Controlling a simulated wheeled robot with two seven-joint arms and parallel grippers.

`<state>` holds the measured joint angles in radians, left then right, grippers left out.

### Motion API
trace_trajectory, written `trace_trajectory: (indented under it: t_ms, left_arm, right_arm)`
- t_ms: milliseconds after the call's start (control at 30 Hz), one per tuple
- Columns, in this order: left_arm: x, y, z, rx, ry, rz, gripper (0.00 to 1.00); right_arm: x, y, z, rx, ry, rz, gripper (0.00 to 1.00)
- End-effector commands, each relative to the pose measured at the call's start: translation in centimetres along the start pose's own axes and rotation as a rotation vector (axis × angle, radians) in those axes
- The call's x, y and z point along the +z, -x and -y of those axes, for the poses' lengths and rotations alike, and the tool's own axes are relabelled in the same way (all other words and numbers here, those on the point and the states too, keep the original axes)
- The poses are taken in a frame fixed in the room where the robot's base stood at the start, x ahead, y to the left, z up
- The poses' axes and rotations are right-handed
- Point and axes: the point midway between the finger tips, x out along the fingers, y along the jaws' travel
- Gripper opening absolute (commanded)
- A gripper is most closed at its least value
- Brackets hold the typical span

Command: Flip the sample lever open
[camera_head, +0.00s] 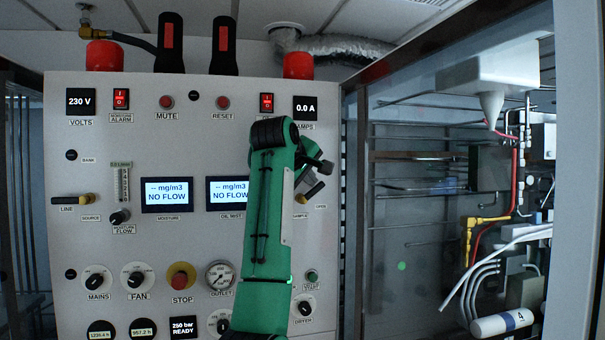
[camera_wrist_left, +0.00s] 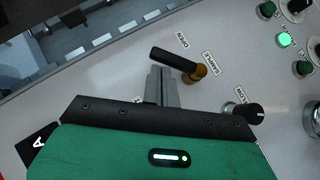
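The sample lever has a black handle and a brass hub. It shows in the left wrist view (camera_wrist_left: 176,61) and, partly behind my arm, in the head view (camera_head: 313,191). In the head view its handle points right and slightly up. SAMPLE and OPEN labels sit beside it. My left gripper (camera_wrist_left: 161,72) has its two grey fingers together, with nothing visible between them. Their tips are at the handle's side; I cannot tell if they touch it. In the head view the fingers are mostly hidden by the wrist. My right gripper is in neither view.
A FLOW knob (camera_wrist_left: 250,111) sits close beside my left gripper. The panel (camera_head: 140,240) also carries a yellow-based line lever (camera_head: 70,200), displays, dials and a red stop button (camera_head: 181,279). Open racking with pipes and hoses (camera_head: 480,230) lies right of the panel.

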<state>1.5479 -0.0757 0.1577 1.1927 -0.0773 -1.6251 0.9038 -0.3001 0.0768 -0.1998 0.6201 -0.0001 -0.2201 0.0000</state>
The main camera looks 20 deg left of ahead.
Motion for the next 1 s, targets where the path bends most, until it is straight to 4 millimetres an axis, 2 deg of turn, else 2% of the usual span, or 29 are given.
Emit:
trace_trajectory:
  t_ms: [500,1000]
  left_arm:
    - [1.9,-1.8,-0.6,0.005,0.005,0.003,0.00]
    - [2.6,-2.6,-0.5,0.004,0.006,0.002,0.00]
  right_arm:
    - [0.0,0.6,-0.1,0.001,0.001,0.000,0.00]
    - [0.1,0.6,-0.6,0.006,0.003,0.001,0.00]
